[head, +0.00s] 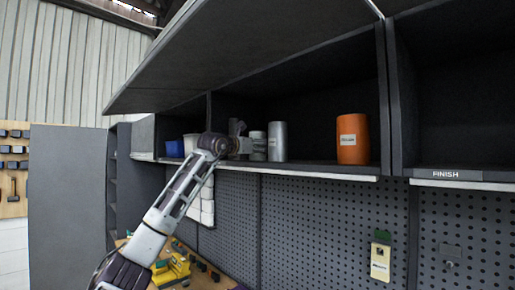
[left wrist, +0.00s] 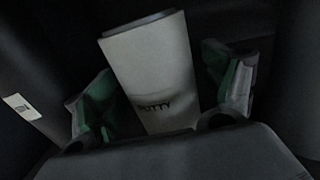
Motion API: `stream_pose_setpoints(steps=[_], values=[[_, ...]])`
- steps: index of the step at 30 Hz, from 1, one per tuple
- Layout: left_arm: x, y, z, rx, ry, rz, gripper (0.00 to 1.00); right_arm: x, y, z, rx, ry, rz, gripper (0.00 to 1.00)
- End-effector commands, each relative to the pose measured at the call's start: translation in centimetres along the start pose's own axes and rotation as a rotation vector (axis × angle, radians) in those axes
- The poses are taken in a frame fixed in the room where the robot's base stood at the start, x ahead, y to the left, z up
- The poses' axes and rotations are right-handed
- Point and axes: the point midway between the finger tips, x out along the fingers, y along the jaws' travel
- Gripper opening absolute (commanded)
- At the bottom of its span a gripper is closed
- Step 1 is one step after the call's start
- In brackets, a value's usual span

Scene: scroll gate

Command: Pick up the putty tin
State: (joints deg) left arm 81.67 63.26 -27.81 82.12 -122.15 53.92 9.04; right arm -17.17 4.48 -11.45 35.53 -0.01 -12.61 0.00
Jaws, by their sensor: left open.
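The putty tin (left wrist: 150,70) is a pale cylinder lettered "PUTTY". In the left wrist view it stands between the two green-padded fingers of my left gripper (left wrist: 165,90), which is open, with gaps showing beside the tin. In the head view my left gripper (head: 243,145) reaches into the shelf bay from the left. A pale tin (head: 258,147) right beside its fingers appears to be the putty tin; its label is too small to read there. My right gripper is in neither view.
A grey cylinder (head: 277,141) stands close to the right of the pale tin. An orange tin (head: 352,140) stands further right. A blue bin (head: 174,148) is at the left. The raised door (head: 240,50) hangs above; the shelf edge (head: 300,173) runs below.

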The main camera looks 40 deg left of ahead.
Motion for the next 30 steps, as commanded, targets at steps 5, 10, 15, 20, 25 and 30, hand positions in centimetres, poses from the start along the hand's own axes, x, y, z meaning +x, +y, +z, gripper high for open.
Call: stream_pose_setpoints(steps=[5,10,15,20,25,30], values=[[-0.01,0.0,0.01,0.0,0.0,0.0,0.73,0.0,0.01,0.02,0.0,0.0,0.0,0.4],[-0.02,0.0,0.01,0.0,0.0,0.0,0.51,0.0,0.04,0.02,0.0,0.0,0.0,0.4],[-0.02,0.01,0.01,0.0,0.0,0.0,0.29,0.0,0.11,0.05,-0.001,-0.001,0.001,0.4],[-0.09,0.01,0.16,0.0,-0.003,0.0,0.18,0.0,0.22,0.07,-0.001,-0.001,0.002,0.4],[-0.09,0.02,0.16,0.0,-0.003,0.0,0.18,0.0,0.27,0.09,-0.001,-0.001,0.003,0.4],[-0.15,0.05,0.29,-0.001,-0.003,0.0,0.18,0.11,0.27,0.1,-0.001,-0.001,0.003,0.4]])
